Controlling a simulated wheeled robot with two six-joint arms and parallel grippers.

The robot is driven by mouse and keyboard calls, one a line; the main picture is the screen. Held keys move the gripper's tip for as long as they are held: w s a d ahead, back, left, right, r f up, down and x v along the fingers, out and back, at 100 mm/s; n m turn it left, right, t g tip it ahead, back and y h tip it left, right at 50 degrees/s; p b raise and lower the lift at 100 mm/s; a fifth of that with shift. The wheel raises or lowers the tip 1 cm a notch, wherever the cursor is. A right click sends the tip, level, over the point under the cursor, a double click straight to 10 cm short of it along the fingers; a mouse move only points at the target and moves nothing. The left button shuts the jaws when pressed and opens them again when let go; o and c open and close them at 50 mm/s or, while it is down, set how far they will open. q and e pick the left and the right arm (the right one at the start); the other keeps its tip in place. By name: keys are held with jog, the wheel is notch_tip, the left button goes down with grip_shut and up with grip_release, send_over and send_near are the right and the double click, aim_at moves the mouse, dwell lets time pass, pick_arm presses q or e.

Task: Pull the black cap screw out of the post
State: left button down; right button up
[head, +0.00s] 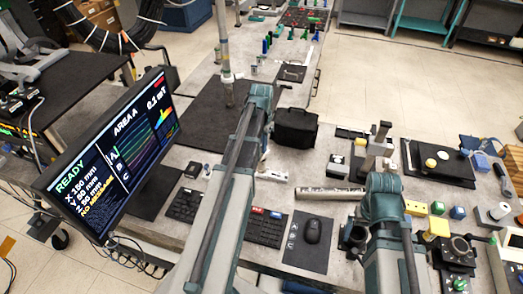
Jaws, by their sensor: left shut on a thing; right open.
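My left arm rises from the bottom centre to its elbow near the upper middle. Its far end drops behind the arm, beside a small pale piece (273,176) on the bench. I cannot make out its fingers or anything held between them. My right arm stands at the lower right; its elbow and links hide its gripper. A dark and grey upright stand (381,138) is on the bench beyond the right elbow. I cannot tell whether it is the post. The black cap screw is too small or hidden to pick out.
A monitor (115,150) stands at the left. A black box (296,127) is right of my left arm. A black plate (455,172) and several small blocks crowd the right.

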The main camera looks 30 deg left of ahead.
pick_arm(q)
jog(key=shift+r+p, duration=1.55)
jog(key=shift+r, duration=0.1)
notch_tip(320, 180, up, 3)
jog(key=p, duration=0.3)
jog(key=shift+r, duration=0.2)
jog(key=shift+f, duration=0.1)
